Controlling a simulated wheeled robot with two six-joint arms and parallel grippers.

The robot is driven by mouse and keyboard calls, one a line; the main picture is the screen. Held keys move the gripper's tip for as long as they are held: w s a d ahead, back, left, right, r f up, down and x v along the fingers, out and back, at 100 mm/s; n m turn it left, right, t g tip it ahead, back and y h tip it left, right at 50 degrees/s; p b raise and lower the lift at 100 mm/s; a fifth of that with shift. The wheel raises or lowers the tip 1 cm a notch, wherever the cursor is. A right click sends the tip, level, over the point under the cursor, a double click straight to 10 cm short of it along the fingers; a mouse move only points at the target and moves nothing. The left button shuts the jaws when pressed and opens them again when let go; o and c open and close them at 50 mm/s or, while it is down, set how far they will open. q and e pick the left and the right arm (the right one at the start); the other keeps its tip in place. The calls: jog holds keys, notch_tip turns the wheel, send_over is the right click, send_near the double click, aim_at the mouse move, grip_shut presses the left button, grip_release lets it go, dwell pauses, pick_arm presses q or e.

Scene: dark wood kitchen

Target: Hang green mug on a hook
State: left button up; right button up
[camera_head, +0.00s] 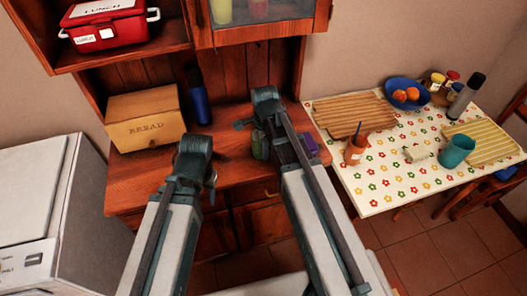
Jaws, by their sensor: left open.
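A teal-green mug (457,151) stands on the right part of the flowered table, at the edge of a yellow slatted mat (490,141). Both grippers are far to its left, in front of the wooden hutch. My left gripper (208,178) is open at the end of the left arm, low in front of the hutch counter. My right gripper (243,123) is higher, over the counter; the wrist hides most of its jaws. Neither gripper touches the mug. I cannot make out a hook in this view.
The flowered table (385,195) also holds an orange cup (355,150), a blue bowl (408,91) with oranges, and a grey bottle (466,96). The table's front is clear.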

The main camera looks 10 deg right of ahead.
jog(key=shift+f+b, duration=0.4)
jog(key=shift+f, duration=0.5)
jog(key=shift+r, duration=0.1)
grip_shut()
dwell(0.6)
